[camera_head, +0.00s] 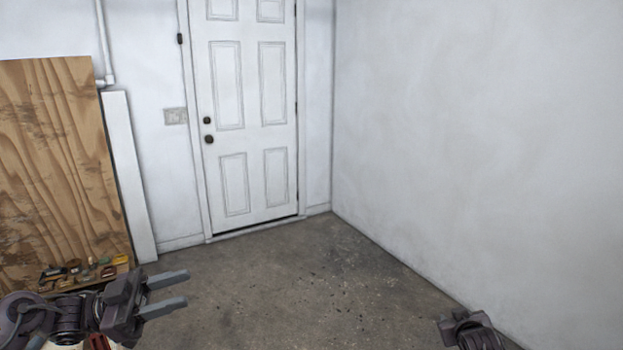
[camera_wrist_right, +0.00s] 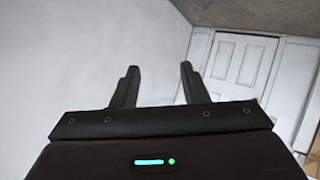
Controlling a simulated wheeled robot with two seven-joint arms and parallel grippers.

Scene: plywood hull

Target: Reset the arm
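My left gripper (camera_head: 168,294) is at the lower left of the head view. Its two grey fingers are apart with nothing between them, pointing right. My right arm (camera_head: 468,330) shows only in part at the bottom right of the head view, and its fingers cannot be made out there. In the right wrist view my right gripper (camera_wrist_right: 158,88) has its two dark fingers apart, with only bare white wall between them. Both grippers are empty and clear of any object.
A white panelled door (camera_head: 248,130) is shut in the back wall. A plywood panel (camera_head: 55,160) stands at the left, with several small items (camera_head: 85,270) on a ledge at its foot. A white wall (camera_head: 480,130) bounds the right side. The concrete floor (camera_head: 300,290) between is clear.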

